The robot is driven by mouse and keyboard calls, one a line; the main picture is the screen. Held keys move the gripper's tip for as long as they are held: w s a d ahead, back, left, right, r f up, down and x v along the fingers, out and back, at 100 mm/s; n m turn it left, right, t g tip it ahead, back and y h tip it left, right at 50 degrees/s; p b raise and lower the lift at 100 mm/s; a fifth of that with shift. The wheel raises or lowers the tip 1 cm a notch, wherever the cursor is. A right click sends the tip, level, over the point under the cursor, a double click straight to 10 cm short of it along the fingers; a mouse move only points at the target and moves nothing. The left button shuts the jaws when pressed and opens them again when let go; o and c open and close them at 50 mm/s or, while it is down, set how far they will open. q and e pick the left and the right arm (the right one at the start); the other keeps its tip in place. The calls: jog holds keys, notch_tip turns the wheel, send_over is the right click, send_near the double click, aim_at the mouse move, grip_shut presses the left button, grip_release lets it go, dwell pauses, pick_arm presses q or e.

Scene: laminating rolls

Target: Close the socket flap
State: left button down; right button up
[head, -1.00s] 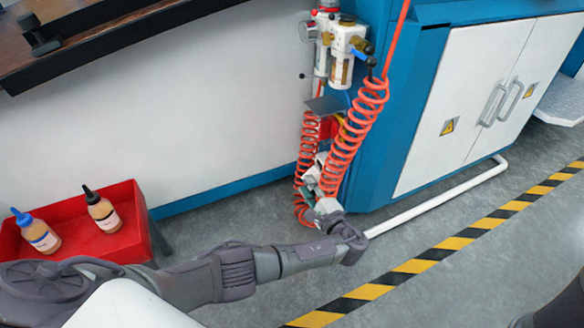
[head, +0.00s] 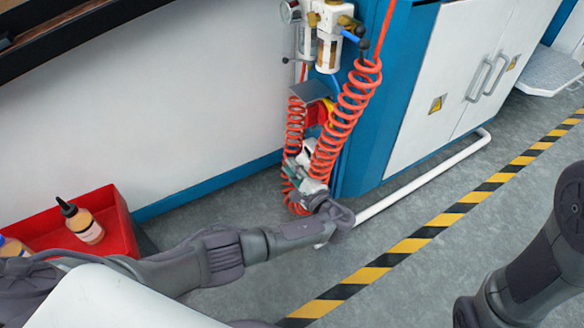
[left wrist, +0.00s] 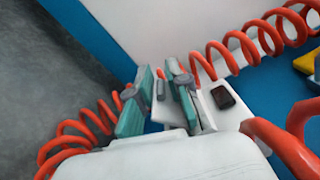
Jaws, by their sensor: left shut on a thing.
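My left gripper (left wrist: 158,100) has two teal fingers. In the left wrist view they are close together at a white socket box (left wrist: 228,112) with a dark rounded part on its face. The fingers are shut on a small pale grey piece (left wrist: 160,88) that looks like the socket flap; its exact angle is hard to tell. In the head view the left gripper (head: 291,172) is small and partly hidden among red coils, beside the white box (head: 306,151) low on the blue cabinet's side. My right arm shows at the right edge, but its gripper is not in view.
Red coiled hoses (head: 345,125) hang around the left gripper. A pressure regulator (head: 328,40) is above. A blue cabinet with white doors (head: 450,80) stands to the right, with a white floor pipe (head: 420,180). A red bin (head: 115,225) holds bottles (head: 82,222).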

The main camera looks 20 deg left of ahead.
pick_arm(q)
jog(key=shift+w+d+f, duration=0.1)
jog(key=shift+w, duration=0.05)
dwell(0.6)
jog(key=n+b, duration=0.2)
jog(key=w+d+f+n+b, duration=0.1)
jog(key=n+b, duration=0.3)
jog(key=shift+w+d+f+n, duration=0.15)
jog(key=shift+w+f+n, duration=0.25)
dwell(0.5)
jog(key=c, duration=1.2)
grip_release()
jog(key=shift+c, duration=0.2)
jog(key=shift+s, duration=0.1)
